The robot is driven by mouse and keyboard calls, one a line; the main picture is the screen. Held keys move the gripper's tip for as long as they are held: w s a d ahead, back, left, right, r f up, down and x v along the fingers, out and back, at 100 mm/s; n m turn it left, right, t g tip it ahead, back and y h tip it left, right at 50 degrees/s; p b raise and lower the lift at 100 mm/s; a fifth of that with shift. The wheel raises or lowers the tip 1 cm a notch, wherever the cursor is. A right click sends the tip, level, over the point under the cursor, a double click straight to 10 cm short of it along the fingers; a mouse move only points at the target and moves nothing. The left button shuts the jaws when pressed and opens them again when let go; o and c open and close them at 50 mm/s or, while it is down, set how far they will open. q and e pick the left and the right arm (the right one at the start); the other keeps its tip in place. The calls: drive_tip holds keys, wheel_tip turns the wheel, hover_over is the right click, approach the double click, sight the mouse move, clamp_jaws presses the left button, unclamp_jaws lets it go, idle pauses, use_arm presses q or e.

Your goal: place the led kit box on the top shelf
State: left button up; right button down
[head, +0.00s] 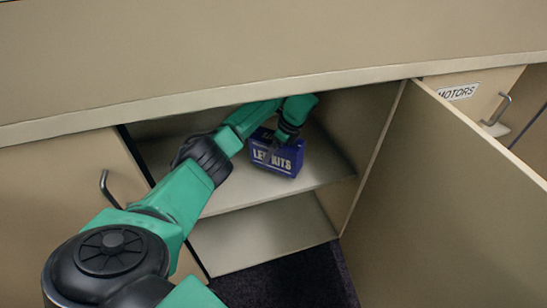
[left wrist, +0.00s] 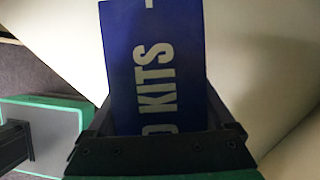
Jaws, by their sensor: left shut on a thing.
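The LED kit box (head: 279,158) is dark blue with pale "LED KITS" lettering. In the head view it is inside the open cabinet, at the upper shelf (head: 245,195). My left gripper (head: 284,138) reaches in from the left and is shut on the box from above. In the left wrist view the box (left wrist: 155,65) fills the space between the two fingers. The box appears at or just above the shelf surface; I cannot tell whether it touches. My right gripper is not in view.
The cabinet door (head: 455,200) stands open on the right. A lower shelf (head: 262,235) is empty. A countertop (head: 270,60) runs above the opening. A closed door with a handle (head: 108,188) is at left, and a "MOTORS" label (head: 459,92) is at the upper right.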

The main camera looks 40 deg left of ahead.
use_arm(q)
wheel_tip(320, 180, down, 2)
drive_tip(key=shift+d+f, duration=0.1)
drive_tip(key=o, duration=1.4)
drive_tip(key=shift+o, duration=0.2)
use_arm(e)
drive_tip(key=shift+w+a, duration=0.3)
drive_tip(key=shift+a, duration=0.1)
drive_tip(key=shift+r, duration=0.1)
